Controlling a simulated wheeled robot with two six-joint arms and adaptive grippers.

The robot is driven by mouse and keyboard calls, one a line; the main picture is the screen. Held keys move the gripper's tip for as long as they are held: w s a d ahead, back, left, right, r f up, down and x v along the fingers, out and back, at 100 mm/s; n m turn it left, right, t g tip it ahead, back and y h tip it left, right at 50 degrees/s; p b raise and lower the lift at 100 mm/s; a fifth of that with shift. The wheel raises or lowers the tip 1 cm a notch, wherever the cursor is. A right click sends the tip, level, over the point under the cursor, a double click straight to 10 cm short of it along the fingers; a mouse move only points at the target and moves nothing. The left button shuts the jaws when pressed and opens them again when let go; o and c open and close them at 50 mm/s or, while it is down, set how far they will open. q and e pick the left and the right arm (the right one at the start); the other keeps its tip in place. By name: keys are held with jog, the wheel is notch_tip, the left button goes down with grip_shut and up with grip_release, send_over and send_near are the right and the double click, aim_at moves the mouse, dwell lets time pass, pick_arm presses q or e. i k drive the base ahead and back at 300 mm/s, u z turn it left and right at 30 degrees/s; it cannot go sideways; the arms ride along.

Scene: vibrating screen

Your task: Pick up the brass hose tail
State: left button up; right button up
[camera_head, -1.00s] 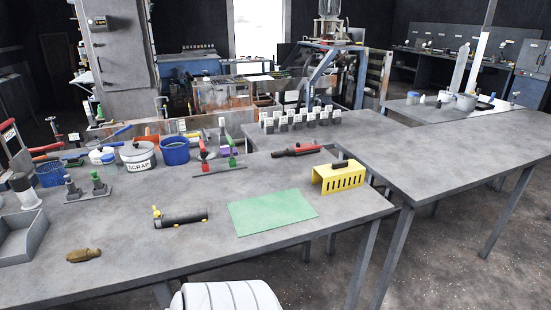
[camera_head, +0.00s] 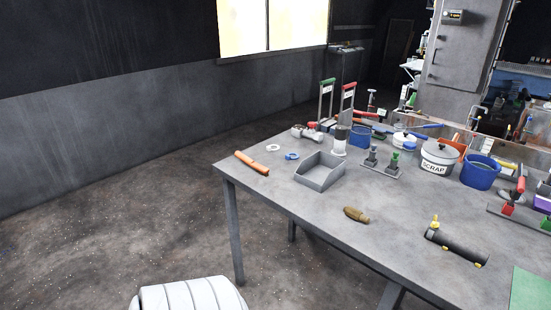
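The brass hose tail (camera_head: 356,214) is a small brownish-gold ribbed fitting. It lies on its side on the grey table (camera_head: 328,224), near the front edge, right of the open grey bin and left of the black cylinder with yellow fittings. Nothing touches it. Neither of my grippers is in the head view. A white rounded part at the bottom left is in view, but no fingers show.
A grey open bin (camera_head: 320,171) and an orange tube (camera_head: 252,163) lie to the left. The black cylinder (camera_head: 457,244) is to the right, with a green mat (camera_head: 531,292) beyond it. A SCRAP pot (camera_head: 438,158) and blue bucket (camera_head: 480,171) stand behind. Open floor lies left.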

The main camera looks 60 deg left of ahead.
aim_at(352, 212)
jog(key=u, duration=0.7)
jog(key=i, duration=1)
jog(key=u, duration=1.15)
